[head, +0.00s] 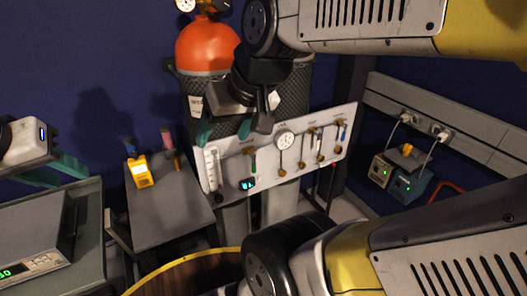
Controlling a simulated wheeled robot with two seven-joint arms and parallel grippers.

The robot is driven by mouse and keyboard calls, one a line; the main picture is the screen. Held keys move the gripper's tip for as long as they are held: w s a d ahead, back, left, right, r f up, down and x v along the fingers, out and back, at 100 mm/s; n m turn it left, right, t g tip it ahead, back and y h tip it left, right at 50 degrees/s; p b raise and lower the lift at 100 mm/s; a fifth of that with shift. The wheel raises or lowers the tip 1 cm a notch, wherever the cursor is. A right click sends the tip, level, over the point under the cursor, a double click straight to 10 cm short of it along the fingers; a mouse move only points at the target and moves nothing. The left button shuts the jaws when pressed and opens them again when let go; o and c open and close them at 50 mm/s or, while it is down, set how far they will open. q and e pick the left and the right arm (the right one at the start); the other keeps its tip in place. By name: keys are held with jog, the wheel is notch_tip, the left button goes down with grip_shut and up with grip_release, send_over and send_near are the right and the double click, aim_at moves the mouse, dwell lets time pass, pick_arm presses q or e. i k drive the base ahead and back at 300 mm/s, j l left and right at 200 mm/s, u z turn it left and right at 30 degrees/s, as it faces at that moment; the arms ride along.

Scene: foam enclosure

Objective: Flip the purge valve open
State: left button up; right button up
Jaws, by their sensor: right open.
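A pale valve panel (270,158) stands tilted at the middle of the head view. It carries a round gauge (285,139), a flow tube (212,168), a small digital display (247,184) and several brass valves with coloured handles, among them a green handle (253,161) and a blue handle (343,131). Labels are too small to read, so I cannot tell which is the purge valve. My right gripper (225,131) is open and empty, with teal fingers apart, above the panel's left end. My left gripper (64,172) is at the left edge; its jaw gap is unclear.
An orange gas cylinder (207,46) stands behind my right gripper. A grey table (165,210) holds a yellow handheld meter (139,171). An instrument with a green readout (32,245) is at left. A yellow-rimmed round opening (190,266) is in front.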

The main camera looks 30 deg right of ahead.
aim_at(253, 156)
jog(key=z, duration=0.95)
jog(key=k+j+z, duration=0.15)
jog(key=j, duration=0.25)
